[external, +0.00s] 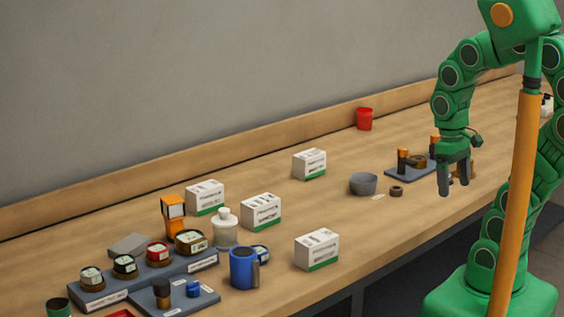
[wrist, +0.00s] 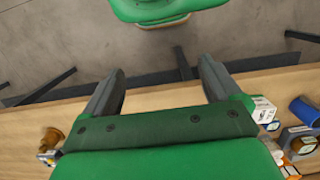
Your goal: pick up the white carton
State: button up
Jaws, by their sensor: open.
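Several white cartons with green bases and dark print stand on the bench in the external view: one at the front (external: 317,249), one in the middle (external: 261,211), one at the left (external: 205,197) and one farther back (external: 309,163). I cannot tell which one is meant. My gripper (external: 455,182) is open and empty, pointing down at the right, well apart from all the cartons. In the wrist view my open fingers (wrist: 160,85) have bench edge and floor between them. A white and green carton (wrist: 263,108) shows partly beyond the right finger there.
A grey bowl (external: 363,184) and a dark ring (external: 396,191) lie between my gripper and the cartons. A blue mug (external: 242,268) and a white-lidded jar (external: 224,228) stand near the cartons. A red cup (external: 364,119) is at the back. Bench around the front carton is mostly clear.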

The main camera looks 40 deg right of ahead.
jog(key=n+t+y, duration=0.2)
jog(key=n+y, duration=0.7)
jog(key=n, duration=0.8)
send_near(317, 237)
jog(key=a+f, duration=0.1)
jog(key=s+a+f, duration=0.1)
jog(key=shift+s+a+f, duration=0.15)
jog(key=shift+a+f, duration=0.15)
jog(key=shift+a, duration=0.05)
jog(key=shift+w+a+f, duration=0.15)
jog(key=shift+w+a, duration=0.05)
jog(key=shift+w, duration=0.25)
jog(key=shift+w+x, duration=0.2)
jog(key=shift+x, duration=3.7)
jog(key=shift+f, duration=0.1)
jog(key=c, duration=1.3)
jog(key=shift+o, duration=0.2)
jog(key=shift+d+r, duration=0.1)
jog(key=shift+r, duration=4.9)
